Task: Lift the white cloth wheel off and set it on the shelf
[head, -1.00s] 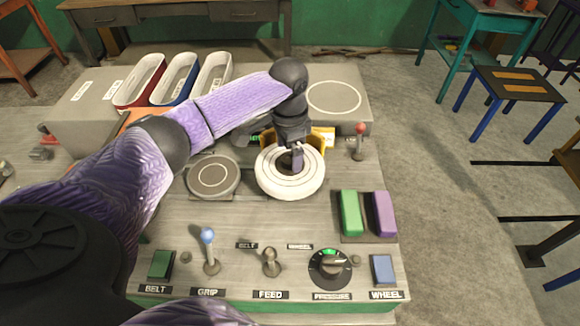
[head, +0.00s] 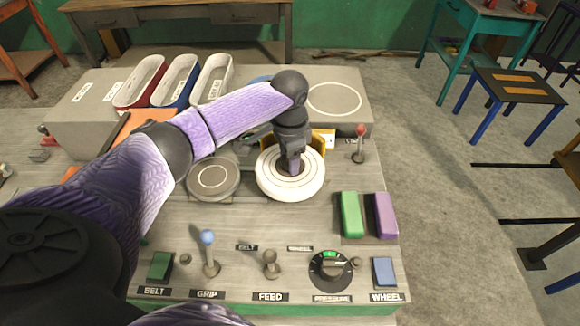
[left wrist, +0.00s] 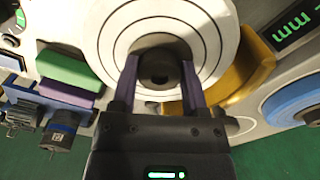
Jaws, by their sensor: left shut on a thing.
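The white cloth wheel (head: 290,185), round with dark rings and a dark hub, lies flat in front of a yellow guard (head: 318,140) on the machine. My left gripper (head: 291,168) comes down onto its middle from above. In the left wrist view the two purple fingers (left wrist: 158,80) are shut on the dark hub of the wheel (left wrist: 200,20). The shelf (head: 350,88) at the back right is a grey raised top with a drawn circle; it is bare there. What lies under the wheel is hidden. My right gripper is not in view.
Red, blue and white bins (head: 178,80) stand at the back left. A grey disc (head: 213,176) sits left of the wheel. A red-tipped lever (head: 360,143) stands to its right. Green and purple blocks (head: 367,214) and several switches lie in front.

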